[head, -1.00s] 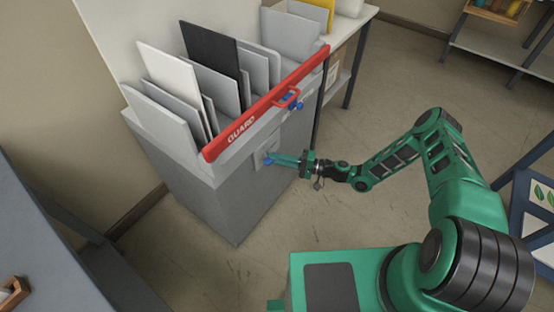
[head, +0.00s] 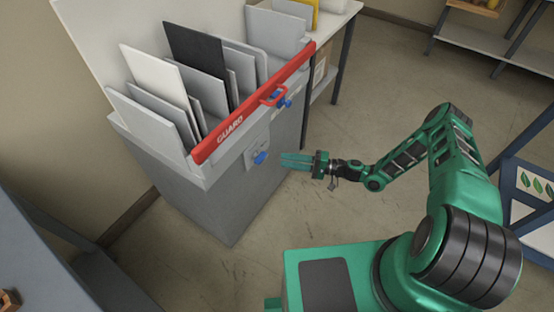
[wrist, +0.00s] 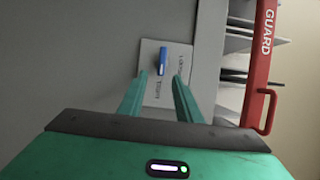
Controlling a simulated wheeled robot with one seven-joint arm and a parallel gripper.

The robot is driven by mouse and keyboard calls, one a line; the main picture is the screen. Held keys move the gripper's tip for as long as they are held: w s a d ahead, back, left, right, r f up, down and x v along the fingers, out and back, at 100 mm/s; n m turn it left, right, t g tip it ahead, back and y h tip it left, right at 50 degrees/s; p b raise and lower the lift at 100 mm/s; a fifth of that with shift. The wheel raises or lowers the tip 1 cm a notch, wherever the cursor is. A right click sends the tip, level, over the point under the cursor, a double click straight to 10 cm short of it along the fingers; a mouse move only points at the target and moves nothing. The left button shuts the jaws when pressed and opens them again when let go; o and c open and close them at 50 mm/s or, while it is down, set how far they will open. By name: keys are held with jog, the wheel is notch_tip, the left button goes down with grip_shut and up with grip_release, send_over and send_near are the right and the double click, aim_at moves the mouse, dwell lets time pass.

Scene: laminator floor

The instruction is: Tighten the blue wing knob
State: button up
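The blue wing knob (head: 261,157) sits on a small pale plate on the front of the grey machine, below the red guard bar. In the wrist view the knob (wrist: 162,60) shows as a narrow blue wing, upright in the picture, on the plate (wrist: 150,56) with small lettering I cannot read surely. My gripper (head: 283,160) is just right of the knob in the head view, with a gap between. In the wrist view the two green fingers (wrist: 160,75) are apart and empty, pointing at the plate, with the knob beyond and between their tips.
The red guard bar (head: 250,108) runs along the machine's top edge, its handle (head: 273,95) near a second blue knob (head: 284,101). Several panels (head: 195,75) stand in the machine's top. A table (head: 338,18) stands behind.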

jog(key=shift+v, duration=1.05)
jog(key=s+d+r+n+g+h, duration=0.1)
jog(key=s+d+r+g+h, duration=0.1)
jog(key=s+d+r+h, duration=0.45)
jog(key=s+d+r+n+g+h, duration=0.1)
jog(key=d+r+g+h, duration=0.15)
jog(key=d+r, duration=0.75)
jog(key=s+d+r+n+g+h, duration=0.1)
jog(key=s+d+r+g+h, duration=0.15)
jog(key=d+r+h, duration=0.6)
jog(key=s+d+r+m+t, duration=0.1)
jog(key=s+r+m, duration=0.2)
jog(key=s+r, duration=0.6)
jog(key=s+d+r+m+t, duration=0.1)
jog(key=s+d+r+m, duration=0.1)
jog(key=s+r, duration=0.7)
jog(key=s+m, duration=0.1)
jog(key=s, duration=0.5)
jog(key=shift+s+r, duration=0.15)
jog(key=shift+s, duration=0.05)
